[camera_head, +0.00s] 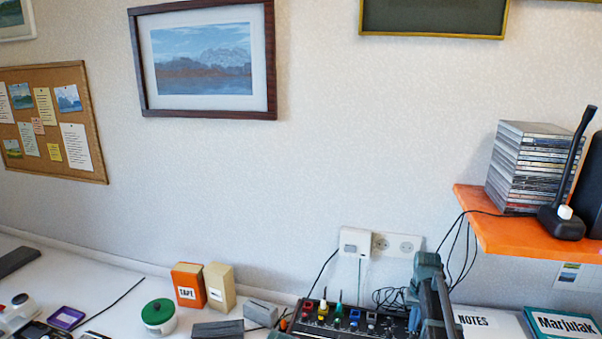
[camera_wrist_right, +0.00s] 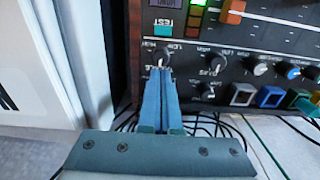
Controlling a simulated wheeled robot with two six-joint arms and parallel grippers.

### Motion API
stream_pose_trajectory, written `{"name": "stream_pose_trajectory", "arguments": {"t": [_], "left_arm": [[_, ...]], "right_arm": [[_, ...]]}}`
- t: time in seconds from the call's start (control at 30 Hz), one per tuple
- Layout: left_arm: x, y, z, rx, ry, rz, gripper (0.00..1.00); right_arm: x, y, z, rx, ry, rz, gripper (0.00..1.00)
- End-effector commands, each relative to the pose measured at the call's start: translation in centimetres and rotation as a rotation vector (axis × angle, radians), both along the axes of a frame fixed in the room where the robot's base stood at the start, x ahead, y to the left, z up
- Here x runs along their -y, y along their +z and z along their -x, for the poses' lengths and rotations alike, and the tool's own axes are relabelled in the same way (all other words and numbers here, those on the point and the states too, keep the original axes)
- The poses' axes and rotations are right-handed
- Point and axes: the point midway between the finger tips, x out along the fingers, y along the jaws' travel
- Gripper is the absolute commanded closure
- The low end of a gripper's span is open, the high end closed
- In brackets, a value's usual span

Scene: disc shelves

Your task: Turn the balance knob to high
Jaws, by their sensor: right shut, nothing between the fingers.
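A mixer panel (camera_head: 350,318) with coloured knobs and sliders lies on the desk at the bottom of the head view. My right gripper (camera_head: 430,290) is over its right end there, and its fingertips are hard to make out. In the right wrist view my right gripper (camera_wrist_right: 160,72) is shut and empty. Its tips are at a small dark knob with a white pointer (camera_wrist_right: 161,54), partly covering it; I cannot tell whether they touch. The labels appear upside down, and I cannot clearly read which one is balance. My left gripper is not in view.
More dark knobs (camera_wrist_right: 260,66) and square coloured buttons (camera_wrist_right: 270,97) are close beside. Cables (camera_wrist_right: 215,123) lie at the panel's edge. An orange shelf (camera_head: 520,240) with stacked discs (camera_head: 522,168) juts out at the right. A green-lidded pot (camera_head: 158,313) stands on the left.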

Motion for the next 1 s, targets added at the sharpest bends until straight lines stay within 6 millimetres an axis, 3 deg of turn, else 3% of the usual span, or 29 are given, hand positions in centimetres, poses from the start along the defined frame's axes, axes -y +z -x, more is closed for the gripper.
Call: {"name": "stream_pose_trajectory", "arguments": {"t": [0.27,0.73,1.0], "left_arm": [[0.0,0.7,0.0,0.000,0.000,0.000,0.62],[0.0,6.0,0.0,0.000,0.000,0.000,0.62],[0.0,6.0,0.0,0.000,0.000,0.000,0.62]], "right_arm": [[0.0,0.7,0.1,-0.002,0.000,-0.001,1.00],[0.0,6.0,0.2,-0.002,0.000,-0.001,1.00],[0.0,6.0,0.2,-0.002,0.000,-0.001,1.00]]}}
